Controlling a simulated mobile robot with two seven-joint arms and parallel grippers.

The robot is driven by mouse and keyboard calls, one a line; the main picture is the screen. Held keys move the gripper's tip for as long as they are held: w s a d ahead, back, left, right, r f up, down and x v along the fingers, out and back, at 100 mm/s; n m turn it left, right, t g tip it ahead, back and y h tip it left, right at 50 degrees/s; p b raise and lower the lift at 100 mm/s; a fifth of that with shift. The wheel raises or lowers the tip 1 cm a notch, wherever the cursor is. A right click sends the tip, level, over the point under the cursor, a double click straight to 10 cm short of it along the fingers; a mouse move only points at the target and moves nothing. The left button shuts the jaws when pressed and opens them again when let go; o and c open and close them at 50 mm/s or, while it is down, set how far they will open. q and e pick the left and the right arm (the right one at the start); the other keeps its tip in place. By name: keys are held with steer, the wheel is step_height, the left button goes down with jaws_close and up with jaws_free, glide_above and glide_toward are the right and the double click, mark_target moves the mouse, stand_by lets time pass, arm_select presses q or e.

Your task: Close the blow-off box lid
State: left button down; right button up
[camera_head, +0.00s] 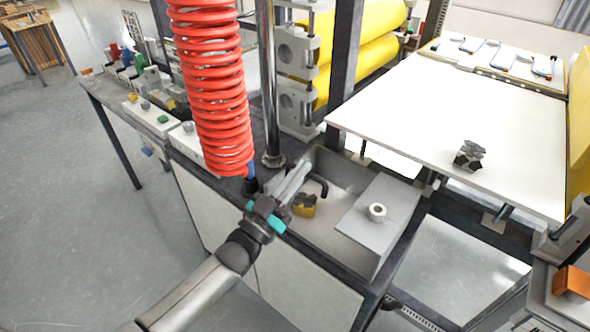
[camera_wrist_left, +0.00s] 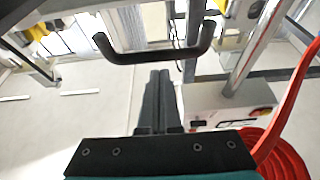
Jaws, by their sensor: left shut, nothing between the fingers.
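The grey blow-off box (camera_head: 328,233) stands on the dark bench, its left part open at the top. A grey panel (camera_head: 345,172) rises along its back side; I cannot tell for sure whether this is the lid. A black bar handle (camera_head: 320,187) shows beside my left gripper (camera_head: 305,167). In the left wrist view the black handle (camera_wrist_left: 150,55) crosses just beyond the tips of my left gripper (camera_wrist_left: 160,74). The left gripper is shut and empty; contact with the handle cannot be told. My right gripper is out of view.
A yellow-and-dark object (camera_head: 304,206) is in the box opening. A red coiled hose (camera_head: 212,95) hangs left of the gripper, near a metal post (camera_head: 268,80). A white table (camera_head: 440,115) lies behind.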

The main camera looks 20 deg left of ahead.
arm_select(q)
steer(key=shift+f, duration=0.4)
steer(key=shift+s+a+f+b, duration=0.1)
steer(key=shift+s+f+b, duration=0.15)
steer(key=shift+f+b, duration=0.6)
steer(key=shift+s+a+f+b, duration=0.1)
steer(key=shift+s+f+b, duration=0.3)
steer(key=shift+f, duration=0.65)
steer(key=shift+w, duration=0.15)
